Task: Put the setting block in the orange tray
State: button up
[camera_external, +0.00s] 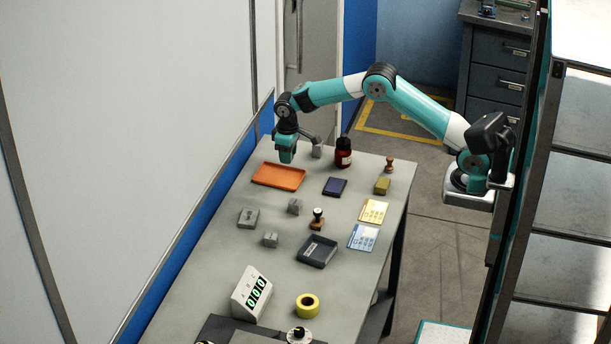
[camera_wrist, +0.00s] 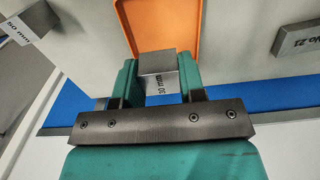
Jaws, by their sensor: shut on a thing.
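The setting block (camera_wrist: 158,68), a grey metal block marked "30 mm", is between the two teal fingers of my gripper (camera_wrist: 158,82) in the wrist view. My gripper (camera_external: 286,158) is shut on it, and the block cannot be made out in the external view. The orange tray (camera_external: 278,177) lies flat near the bench's far left edge, with my gripper over or just behind its far side. The tray also shows in the wrist view (camera_wrist: 158,25), just beyond the block, and its visible part is empty. The height of the block above the bench is unclear.
Grey blocks (camera_external: 248,217), (camera_external: 293,206) and (camera_external: 270,239) stand nearer on the bench. Another grey block (camera_external: 317,151) and a dark red bottle (camera_external: 343,153) stand right of my gripper. A navy pad (camera_external: 335,187) and dark tray (camera_external: 317,251) lie nearby. A wall borders the bench's left.

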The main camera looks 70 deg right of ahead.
aim_at(288, 179)
notch_tip(288, 179, down, 7)
jog(key=shift+f+p, duration=0.2)
jog(key=shift+p, duration=0.3)
jog(key=shift+f, duration=0.15)
jog(key=o, duration=1)
jog(key=shift+o, duration=0.2)
